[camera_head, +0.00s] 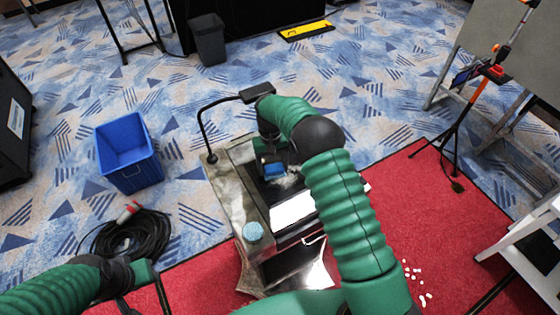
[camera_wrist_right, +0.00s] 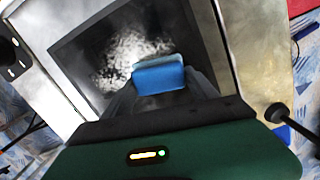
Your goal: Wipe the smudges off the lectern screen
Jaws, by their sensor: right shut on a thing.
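The lectern (camera_head: 225,185) stands in the middle of the head view with its dark screen (camera_head: 293,211) set in a metal top; a bright glare lies on the screen's lower part. In the right wrist view the screen (camera_wrist_right: 85,50) carries a whitish smudge patch (camera_wrist_right: 125,55). My right gripper (camera_wrist_right: 160,88) is shut on a blue sponge (camera_wrist_right: 158,76), held over the screen beside the smudges; whether it touches the glass I cannot tell. The sponge also shows in the head view (camera_head: 274,169).
A gooseneck microphone (camera_head: 256,92) rises from the lectern's far left corner, close to my right arm. A light-blue round item (camera_head: 253,231) sits on the lectern's left edge. A blue bin (camera_head: 128,152) and a coiled cable (camera_head: 127,235) lie left. A tripod (camera_head: 458,130) stands right.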

